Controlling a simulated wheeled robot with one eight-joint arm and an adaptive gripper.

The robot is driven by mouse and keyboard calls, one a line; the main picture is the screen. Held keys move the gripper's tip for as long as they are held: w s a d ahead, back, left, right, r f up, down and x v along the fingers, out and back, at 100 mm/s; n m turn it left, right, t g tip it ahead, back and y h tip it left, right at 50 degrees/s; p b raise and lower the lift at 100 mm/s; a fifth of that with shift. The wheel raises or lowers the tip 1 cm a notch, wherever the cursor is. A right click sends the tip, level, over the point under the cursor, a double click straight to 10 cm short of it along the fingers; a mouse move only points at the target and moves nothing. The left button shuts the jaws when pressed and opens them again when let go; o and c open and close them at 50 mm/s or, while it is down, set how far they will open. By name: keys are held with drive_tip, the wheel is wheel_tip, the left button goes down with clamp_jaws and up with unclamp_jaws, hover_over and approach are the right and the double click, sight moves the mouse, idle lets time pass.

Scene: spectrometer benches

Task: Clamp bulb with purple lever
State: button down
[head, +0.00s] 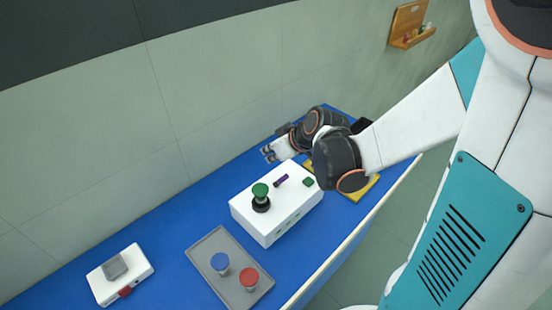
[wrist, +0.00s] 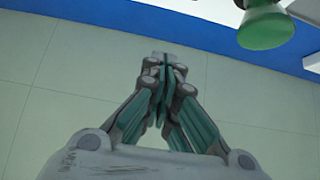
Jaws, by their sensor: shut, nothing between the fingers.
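A white box (head: 270,225) stands on the blue bench. On its top are a green bulb (head: 260,190) in a black round holder (head: 261,205), a short purple lever (head: 281,181) and a green button (head: 308,182). The green bulb also shows at the upper right of the wrist view (wrist: 265,28). My gripper (head: 267,153) is behind the box, on its wall side, apart from the lever and the bulb. In the wrist view my gripper (wrist: 163,62) has its fingers together, with nothing between them. The purple lever is not visible in the wrist view.
A grey tray (head: 208,245) in front of the box holds a blue bulb (head: 220,263) and a red bulb (head: 249,279). A white device (head: 120,274) with a grey block lies at the left. A yellow object (head: 365,188) lies partly behind my arm. The wall runs along the bench's back.

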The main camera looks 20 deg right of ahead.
drive_tip(key=p+v, duration=0.5)
drive_tip(key=v, duration=0.5)
drive_tip(key=shift+f+p, duration=0.2)
drive_tip(key=shift+p, duration=0.2)
drive_tip(key=shift+s, duration=0.15)
